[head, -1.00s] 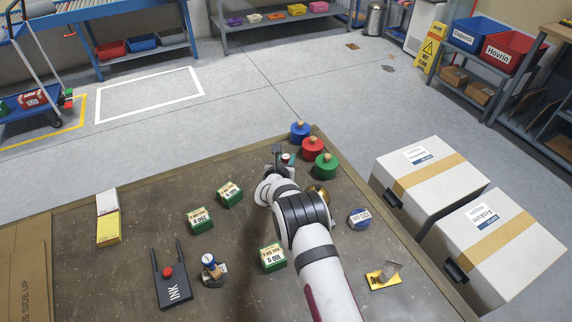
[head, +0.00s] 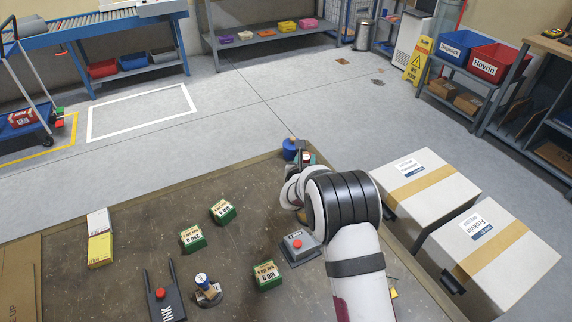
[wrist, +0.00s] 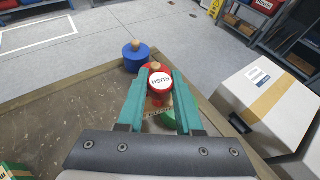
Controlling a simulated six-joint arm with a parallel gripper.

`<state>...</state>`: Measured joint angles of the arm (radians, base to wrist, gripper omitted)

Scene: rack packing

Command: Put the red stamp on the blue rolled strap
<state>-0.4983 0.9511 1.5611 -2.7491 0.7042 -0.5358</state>
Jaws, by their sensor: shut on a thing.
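My gripper (wrist: 160,86) has its teal fingers shut on the red stamp (wrist: 161,79), whose round white face reads RUSH. In the head view the gripper (head: 302,163) and the stamp (head: 306,157) are at the table's far corner. A blue round piece with a wooden knob (head: 289,149) stands just left of the gripper; it also shows in the wrist view (wrist: 136,60). It may be the blue rolled strap, but I cannot tell for sure. The red piece (wrist: 147,72) is partly hidden behind the stamp, and the green piece (wrist: 169,118) is mostly hidden beneath the gripper.
Green labelled boxes (head: 192,238), a black INK holder (head: 165,296), a blue-topped stamp (head: 203,283) and a grey block with a red button (head: 298,246) stand on the table. White cartons (head: 428,190) are beyond its right edge. My arm hides the table's right part.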

